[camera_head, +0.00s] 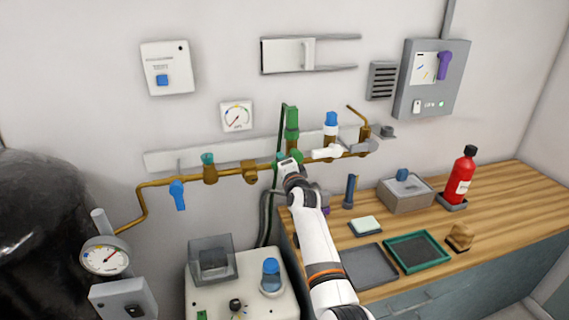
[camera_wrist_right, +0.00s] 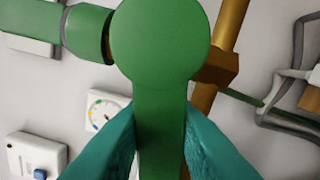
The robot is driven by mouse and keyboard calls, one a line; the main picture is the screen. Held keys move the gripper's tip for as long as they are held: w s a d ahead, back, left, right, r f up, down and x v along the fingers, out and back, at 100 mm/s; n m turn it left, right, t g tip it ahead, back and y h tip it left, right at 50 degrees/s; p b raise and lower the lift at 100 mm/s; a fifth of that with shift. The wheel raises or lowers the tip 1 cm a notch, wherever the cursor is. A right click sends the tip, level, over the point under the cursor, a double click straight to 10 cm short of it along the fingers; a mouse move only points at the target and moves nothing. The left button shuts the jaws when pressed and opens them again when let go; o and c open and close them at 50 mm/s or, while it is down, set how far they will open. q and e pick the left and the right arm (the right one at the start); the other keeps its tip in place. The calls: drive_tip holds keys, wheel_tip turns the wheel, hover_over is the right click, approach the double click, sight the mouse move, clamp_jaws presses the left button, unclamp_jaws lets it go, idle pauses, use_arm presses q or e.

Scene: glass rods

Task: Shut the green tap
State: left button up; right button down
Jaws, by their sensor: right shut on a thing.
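The green tap (camera_wrist_right: 163,40) fills the upper middle of the right wrist view, with a round green hub and a flat lever running down between my fingers. The lever runs roughly along the brass pipe (camera_wrist_right: 227,35). My right gripper (camera_wrist_right: 160,145) has teal fingers pressed on both sides of the lever. In the head view my right gripper (camera_head: 281,158) is at the pipe, below an upright green fitting (camera_head: 292,122); it hides most of the lever there. My left gripper is not in view.
A blue tap (camera_head: 178,194) and a teal-topped valve (camera_head: 209,168) are left along the pipe. A white lever (camera_head: 326,153) is close on the right. A wooden counter (camera_head: 510,190) holds trays and a red bottle (camera_head: 460,180). A machine (camera_head: 215,305) stands below.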

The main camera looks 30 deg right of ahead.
drive_tip(key=shift+a+r+m+p, duration=0.1)
drive_tip(key=shift+r+m+p, duration=0.4)
drive_tip(key=shift+m, duration=0.9)
drive_tip(key=shift+r, duration=0.1)
drive_tip(key=c, duration=1.2)
unclamp_jaws()
drive_tip(key=shift+s+r+p, duration=0.1)
drive_tip(key=shift+s+p, duration=0.2)
drive_tip(key=shift+p, duration=0.1)
drive_tip(key=p+v, duration=0.6)
drive_tip(key=v, duration=0.5)
drive_tip(key=shift+s+p, duration=0.15)
drive_tip(key=shift+p, duration=0.2)
